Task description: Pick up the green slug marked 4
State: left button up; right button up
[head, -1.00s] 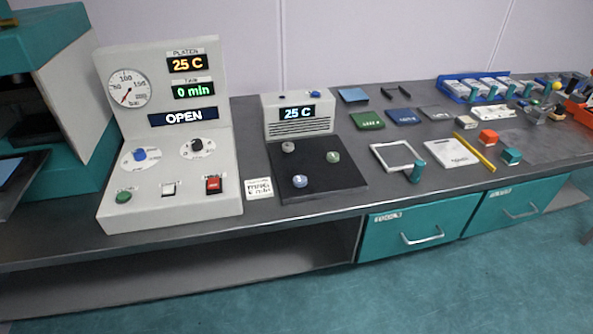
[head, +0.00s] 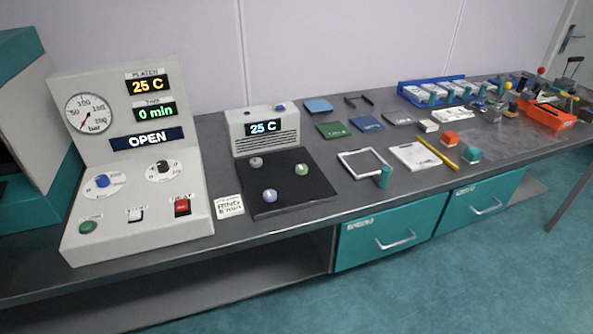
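A small pale green round slug (head: 302,170) sits at the right side of a black square plate (head: 281,205) on the bench in the head view. Its marking is too small to read. A grey slug (head: 256,162) sits at the plate's back left and a pale blue slug (head: 269,195) near its front. The three stand apart from each other. Neither of my grippers shows in the head view.
A white control panel (head: 120,222) reading OPEN stands left of the plate, with a small sign (head: 229,206) between. A grey unit reading 25 C (head: 265,130) stands behind. A white frame (head: 362,164) and teal cylinder (head: 384,176) stand to the right.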

aim_at(301, 169)
jog(key=i+l+u, duration=0.5)
jog(key=l+u, duration=0.3)
jog(key=i+l+u, duration=0.1)
jog(key=l+u, duration=0.15)
jog(key=l, duration=0.25)
